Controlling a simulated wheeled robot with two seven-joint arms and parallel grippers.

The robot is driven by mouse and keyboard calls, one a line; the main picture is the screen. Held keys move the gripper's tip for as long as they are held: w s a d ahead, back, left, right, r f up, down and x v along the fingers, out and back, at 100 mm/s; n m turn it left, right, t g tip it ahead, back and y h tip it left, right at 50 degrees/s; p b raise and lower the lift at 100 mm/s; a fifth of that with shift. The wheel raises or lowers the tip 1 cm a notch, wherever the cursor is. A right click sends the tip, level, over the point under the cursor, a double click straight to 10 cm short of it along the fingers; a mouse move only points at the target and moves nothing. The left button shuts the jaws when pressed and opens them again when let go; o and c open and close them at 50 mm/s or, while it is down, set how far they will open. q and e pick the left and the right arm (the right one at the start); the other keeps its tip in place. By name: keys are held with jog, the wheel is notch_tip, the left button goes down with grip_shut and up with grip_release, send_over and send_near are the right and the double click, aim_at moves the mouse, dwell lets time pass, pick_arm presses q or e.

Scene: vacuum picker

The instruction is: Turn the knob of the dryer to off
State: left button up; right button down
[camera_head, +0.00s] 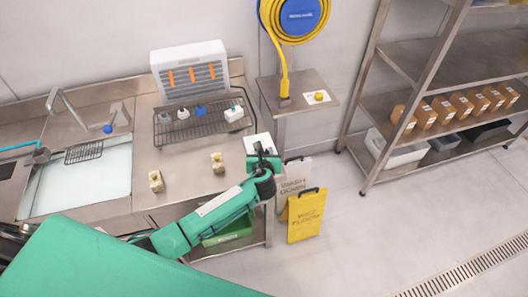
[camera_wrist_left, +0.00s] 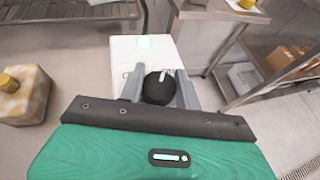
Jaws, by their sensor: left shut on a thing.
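The dryer's knob (camera_wrist_left: 159,88) is black and round with a white pointer mark, on a white panel (camera_wrist_left: 139,50) with partly hidden lettering, one piece reading "ON" to the right. The pointer leans up and slightly right. A green light glows at the panel's top. My left gripper (camera_wrist_left: 160,88) is shut on the knob, one finger on each side. In the head view the left gripper (camera_head: 264,155) is over the panel (camera_head: 256,141) at the counter's right end, and the knob is hidden there. My right gripper is not in view.
A white unit with orange slots (camera_head: 190,72) stands at the back of the counter, behind a wire rack (camera_head: 203,120) with small items. Two yellow-topped blocks (camera_head: 156,181) (camera_head: 218,163) sit on the counter. A yellow floor sign (camera_head: 306,215) and shelving (camera_head: 420,100) stand to the right.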

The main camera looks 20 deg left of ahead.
pick_arm(q)
jog(key=n+g+y, duration=0.1)
jog(key=n+y, duration=0.2)
jog(key=shift+d+n+g+y, duration=0.1)
jog(key=shift+n+g+y, duration=0.2)
jog(key=shift+g, duration=0.1)
jog(key=n+g+y, duration=0.2)
jog(key=shift+n, duration=0.4)
jog(key=n+g+y, duration=0.2)
jog(key=shift+n+g+b, duration=0.3)
jog(key=shift+g+b, duration=0.1)
jog(key=shift+n+g+y+b, duration=0.9)
jog(key=shift+n+g+y, duration=0.1)
jog(key=shift+n+g, duration=0.85)
jog(key=o, duration=1)
jog(key=shift+c, duration=0.2)
